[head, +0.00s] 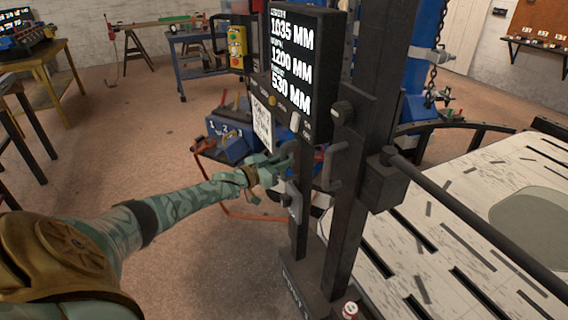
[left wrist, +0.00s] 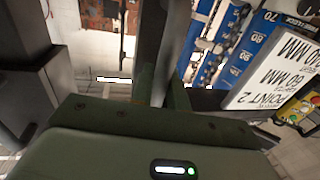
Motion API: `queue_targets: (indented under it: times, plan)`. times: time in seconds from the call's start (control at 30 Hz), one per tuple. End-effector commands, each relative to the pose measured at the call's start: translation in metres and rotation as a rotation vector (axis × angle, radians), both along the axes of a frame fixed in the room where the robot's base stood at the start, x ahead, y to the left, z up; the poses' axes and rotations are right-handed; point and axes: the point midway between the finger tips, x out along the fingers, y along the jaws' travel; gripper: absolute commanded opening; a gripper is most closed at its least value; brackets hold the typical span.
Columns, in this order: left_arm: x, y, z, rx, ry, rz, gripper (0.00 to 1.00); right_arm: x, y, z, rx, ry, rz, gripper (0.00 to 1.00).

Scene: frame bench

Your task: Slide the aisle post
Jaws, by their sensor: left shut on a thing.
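The aisle post (head: 345,215) is a tall dark upright with a black display (head: 305,60) reading 1035 MM, 1200 MM and 530 MM. A dark handle (head: 335,165) sticks out on its side, and a grey lever (head: 292,203) sits lower down. My left gripper (head: 284,163) reaches in from the left at mid-height of the post. The post partly hides the fingertips in the head view. My right gripper is not in view.
A pale slotted table (head: 460,215) with a dark rail (head: 480,235) stands right of the post. Blue equipment (head: 225,128) and an orange cable (head: 235,212) lie behind my left gripper. A blue cart (head: 195,60) stands farther back.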

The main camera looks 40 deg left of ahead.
Motion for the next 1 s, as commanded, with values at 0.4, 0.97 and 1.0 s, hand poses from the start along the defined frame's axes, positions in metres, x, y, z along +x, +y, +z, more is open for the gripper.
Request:
queue_targets:
  times: [0.4, 0.97, 1.0]
  plan:
    - [0.000, 0.000, -0.001, 0.001, 0.002, 0.001, 0.35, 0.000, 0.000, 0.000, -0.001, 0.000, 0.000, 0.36]
    - [-0.099, 0.020, 0.003, 0.001, 0.005, 0.001, 0.35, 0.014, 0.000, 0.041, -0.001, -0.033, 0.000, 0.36]
    - [-0.109, 0.021, 0.003, 0.001, 0.005, 0.001, 0.35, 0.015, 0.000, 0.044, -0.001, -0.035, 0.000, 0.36]
